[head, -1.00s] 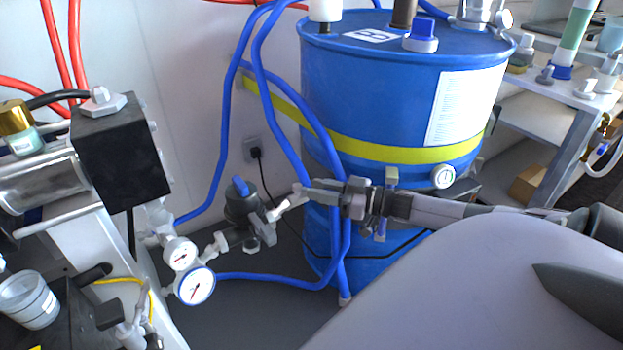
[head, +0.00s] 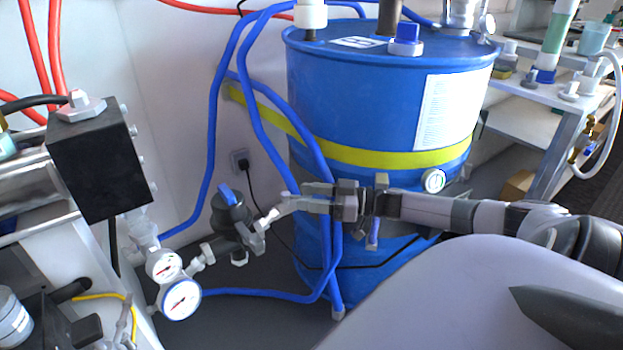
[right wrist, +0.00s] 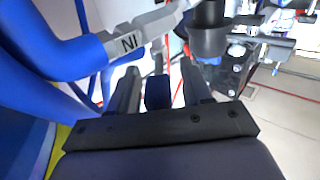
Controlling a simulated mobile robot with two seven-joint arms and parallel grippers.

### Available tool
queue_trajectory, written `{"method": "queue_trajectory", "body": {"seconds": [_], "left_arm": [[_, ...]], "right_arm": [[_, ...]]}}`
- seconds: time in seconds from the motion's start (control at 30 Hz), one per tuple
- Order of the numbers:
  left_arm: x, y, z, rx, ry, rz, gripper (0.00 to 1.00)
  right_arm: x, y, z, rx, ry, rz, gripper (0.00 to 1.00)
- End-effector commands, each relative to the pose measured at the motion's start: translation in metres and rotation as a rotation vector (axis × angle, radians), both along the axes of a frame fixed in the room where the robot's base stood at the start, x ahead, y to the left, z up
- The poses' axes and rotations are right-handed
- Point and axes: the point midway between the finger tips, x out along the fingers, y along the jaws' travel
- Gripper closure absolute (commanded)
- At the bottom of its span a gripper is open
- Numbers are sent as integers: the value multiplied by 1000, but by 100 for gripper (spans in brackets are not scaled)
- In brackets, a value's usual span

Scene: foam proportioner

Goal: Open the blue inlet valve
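The inlet valve (head: 232,218) is a dark grey body with a blue handle (head: 228,194) on top, low on the left of the blue drum in the head view. A pale, angled hose fitting runs from it to a blue hose. My right gripper (head: 308,198) is to the right of the valve, apart from its handle, by the hose and fitting. In the right wrist view its two fingers (right wrist: 159,88) are spread, with a dark blue shape between them that I cannot identify. A dark cylinder, probably the valve body (right wrist: 208,32), is beyond the right finger. My left gripper is out of view.
The blue drum (head: 385,95) stands behind my right arm. Blue hoses (head: 262,125) hang close to the gripper. Two gauges (head: 180,299) and a black box (head: 100,165) are left of the valve. A shelf (head: 545,110) stands at the right.

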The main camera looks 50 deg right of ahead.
Motion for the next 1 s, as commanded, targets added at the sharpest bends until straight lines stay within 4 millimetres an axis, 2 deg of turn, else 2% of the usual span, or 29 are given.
{"method": "queue_trajectory", "body": {"seconds": [0.23, 0.37, 0.53, 0.83, 1.0], "left_arm": [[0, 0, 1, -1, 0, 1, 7], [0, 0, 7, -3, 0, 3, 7], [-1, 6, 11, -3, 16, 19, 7], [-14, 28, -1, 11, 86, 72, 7], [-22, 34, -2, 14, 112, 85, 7]], "right_arm": [[0, 0, 2, 0, -1, 0, 51], [0, -1, 15, -2, -2, 0, 51], [0, -1, 52, -5, -2, 1, 51], [0, 0, 127, -4, -1, 3, 51], [0, 0, 164, -4, 1, 2, 51]]}}
